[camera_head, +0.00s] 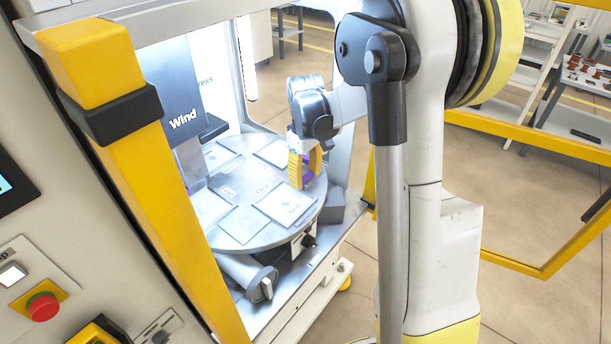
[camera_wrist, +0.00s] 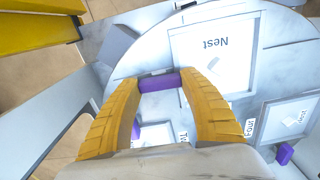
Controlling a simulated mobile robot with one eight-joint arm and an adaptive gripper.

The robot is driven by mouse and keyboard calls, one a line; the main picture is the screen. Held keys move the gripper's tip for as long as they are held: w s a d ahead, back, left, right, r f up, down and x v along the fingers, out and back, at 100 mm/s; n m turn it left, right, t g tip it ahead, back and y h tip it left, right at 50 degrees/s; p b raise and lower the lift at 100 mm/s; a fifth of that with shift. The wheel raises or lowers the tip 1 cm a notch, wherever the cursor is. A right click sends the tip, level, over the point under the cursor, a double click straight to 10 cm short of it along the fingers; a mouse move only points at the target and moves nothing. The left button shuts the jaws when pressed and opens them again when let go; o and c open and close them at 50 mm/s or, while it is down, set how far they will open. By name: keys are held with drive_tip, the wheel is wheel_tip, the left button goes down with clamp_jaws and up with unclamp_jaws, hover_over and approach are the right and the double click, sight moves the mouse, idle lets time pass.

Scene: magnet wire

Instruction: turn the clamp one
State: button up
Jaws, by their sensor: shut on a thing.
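A round metal table (camera_head: 240,227) with several square nest plates sits inside the machine; it fills much of the wrist view (camera_wrist: 265,70). A purple clamp (camera_wrist: 158,82) lies at the edge of a plate labelled "Nest" (camera_wrist: 212,55). My gripper (camera_head: 306,172), with yellow ribbed fingers, reaches down at the table's right side. In the wrist view its fingertips (camera_wrist: 162,77) are shut on this purple clamp, one at each end. I cannot read which number this clamp has. Another purple clamp (camera_wrist: 284,153) stands at the lower right, and a further purple piece (camera_wrist: 136,129) shows between the fingers.
A yellow post (camera_head: 135,160) stands at the left of the machine opening. A dark block marked "Wind" (camera_head: 172,95) hangs over the table's back. A red button (camera_head: 42,307) is on the left panel. A yellow-framed door (camera_head: 545,265) stands open at right.

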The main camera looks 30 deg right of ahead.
sight(306, 176)
drive_tip(key=shift+n, duration=0.3)
drive_tip(key=o, duration=1.2)
wheel_tip(306, 176, up, 12)
idle(0.3)
